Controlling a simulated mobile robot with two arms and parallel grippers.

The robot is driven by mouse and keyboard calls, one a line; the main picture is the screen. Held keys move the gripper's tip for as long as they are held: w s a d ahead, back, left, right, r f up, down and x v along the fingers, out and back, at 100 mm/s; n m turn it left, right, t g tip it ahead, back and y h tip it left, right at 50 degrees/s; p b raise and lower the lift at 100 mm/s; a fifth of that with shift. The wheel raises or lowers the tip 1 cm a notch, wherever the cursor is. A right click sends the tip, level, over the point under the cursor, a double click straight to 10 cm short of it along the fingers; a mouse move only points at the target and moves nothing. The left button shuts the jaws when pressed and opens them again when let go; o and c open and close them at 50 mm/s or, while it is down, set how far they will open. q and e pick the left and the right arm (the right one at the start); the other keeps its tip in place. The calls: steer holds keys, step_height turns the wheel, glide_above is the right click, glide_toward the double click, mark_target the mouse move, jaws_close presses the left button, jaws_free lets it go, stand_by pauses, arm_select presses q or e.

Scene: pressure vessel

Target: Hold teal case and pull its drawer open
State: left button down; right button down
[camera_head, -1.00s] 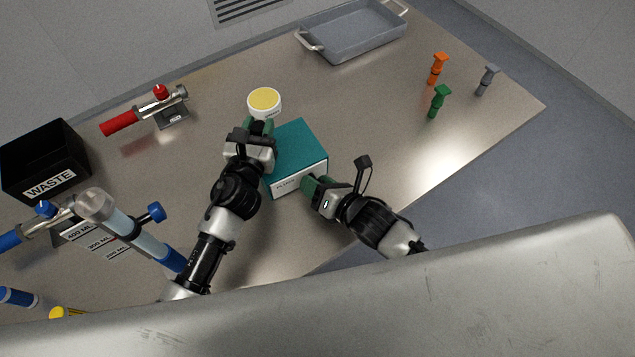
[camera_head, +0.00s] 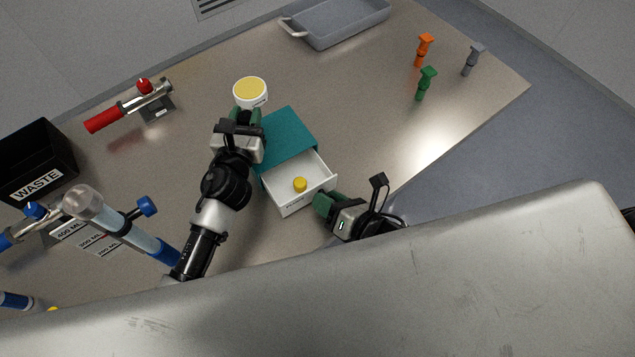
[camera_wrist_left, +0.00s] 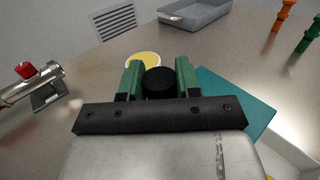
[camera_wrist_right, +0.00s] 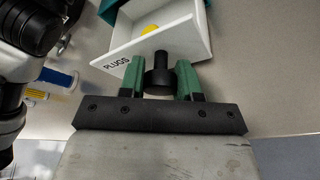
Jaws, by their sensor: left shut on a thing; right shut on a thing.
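The teal case (camera_head: 287,138) lies on the metal table in the head view, and its top also shows in the left wrist view (camera_wrist_left: 232,98). Its white drawer (camera_head: 318,182) is pulled out toward the front, with a yellow plug (camera_head: 300,184) inside. My left gripper (camera_head: 246,118) is shut on a black knob (camera_wrist_left: 159,83) at the case's left side. My right gripper (camera_head: 325,200) is shut on the drawer's black handle (camera_wrist_right: 159,77), in front of the "PLUGS" label (camera_wrist_right: 117,64) in the right wrist view.
A yellow-topped white jar (camera_head: 250,92) stands just behind my left gripper. A black waste bin (camera_head: 38,160), red-handled valve (camera_head: 130,107) and blue-capped tube (camera_head: 120,225) are left. Orange (camera_head: 424,50), green (camera_head: 426,84) and grey (camera_head: 473,60) pegs and a grey tray (camera_head: 345,22) are farther back.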

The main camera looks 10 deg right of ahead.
arm_select(q)
steer(key=shift+w+a, duration=0.1)
arm_select(e)
steer(key=shift+s, duration=0.1)
steer(key=c, duration=1.1)
jaws_free()
steer(key=shift+o, duration=0.2)
steer(key=v, duration=1.2)
arm_select(q)
steer(key=c, duration=0.7)
jaws_free()
